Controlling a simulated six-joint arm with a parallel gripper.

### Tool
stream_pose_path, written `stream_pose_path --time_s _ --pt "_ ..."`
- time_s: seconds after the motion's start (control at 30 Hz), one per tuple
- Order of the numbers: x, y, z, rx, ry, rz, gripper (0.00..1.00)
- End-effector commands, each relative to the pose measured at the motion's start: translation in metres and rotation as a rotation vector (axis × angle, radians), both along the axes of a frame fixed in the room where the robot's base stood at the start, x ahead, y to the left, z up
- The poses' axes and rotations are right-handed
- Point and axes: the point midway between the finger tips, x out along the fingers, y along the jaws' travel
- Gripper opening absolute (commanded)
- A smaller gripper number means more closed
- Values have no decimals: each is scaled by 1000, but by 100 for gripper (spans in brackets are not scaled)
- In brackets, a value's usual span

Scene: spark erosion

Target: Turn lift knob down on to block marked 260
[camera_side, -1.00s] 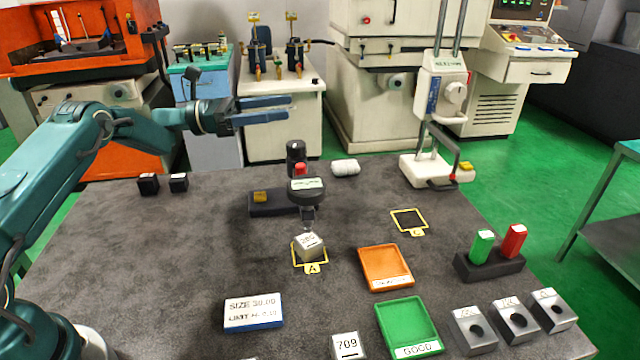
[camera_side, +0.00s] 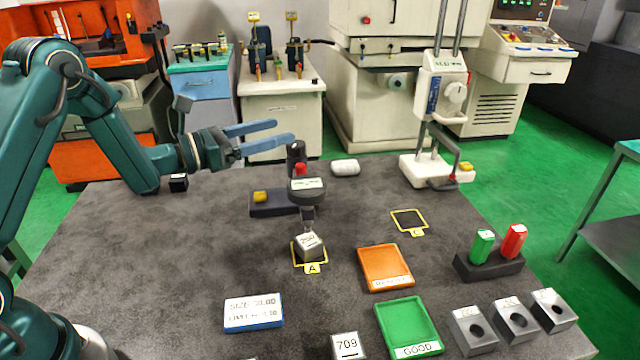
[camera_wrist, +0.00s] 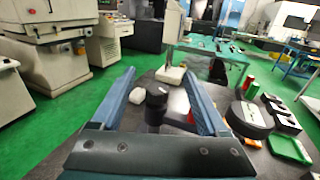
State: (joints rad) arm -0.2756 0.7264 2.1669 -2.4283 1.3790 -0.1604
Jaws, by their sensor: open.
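A dark gauge stand carries a round gauge head (camera_side: 306,190) with a white label. A black knob (camera_side: 296,150) tops its post, with a red part (camera_side: 301,169) just below; which is the lift knob I cannot confirm. The black knob also shows in the wrist view (camera_wrist: 156,95), between and beyond my fingers. A small grey block (camera_side: 309,245) with a white label, too blurred to read now, sits in yellow square A, under the gauge's tip; whether they touch is unclear. My gripper (camera_side: 284,131) is open and empty, above and slightly left of the black knob.
Behind the gauge lies a white roll (camera_side: 345,167). To the right are an orange tray (camera_side: 385,262), a green tray (camera_side: 407,322), empty square C (camera_side: 409,220) and a white stand (camera_side: 435,172). A block marked 709 (camera_side: 345,345) stands at the front. The table's left is mostly clear.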

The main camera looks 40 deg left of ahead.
Motion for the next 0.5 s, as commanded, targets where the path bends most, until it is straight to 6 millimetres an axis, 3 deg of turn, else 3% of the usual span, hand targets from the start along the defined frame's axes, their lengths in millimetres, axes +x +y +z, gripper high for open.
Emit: stream_pose_path --time_s 0.3,0.5 --pt "0 0 -40 -2 2 0 77" --pt "5 -2 -45 0 -2 -1 77"
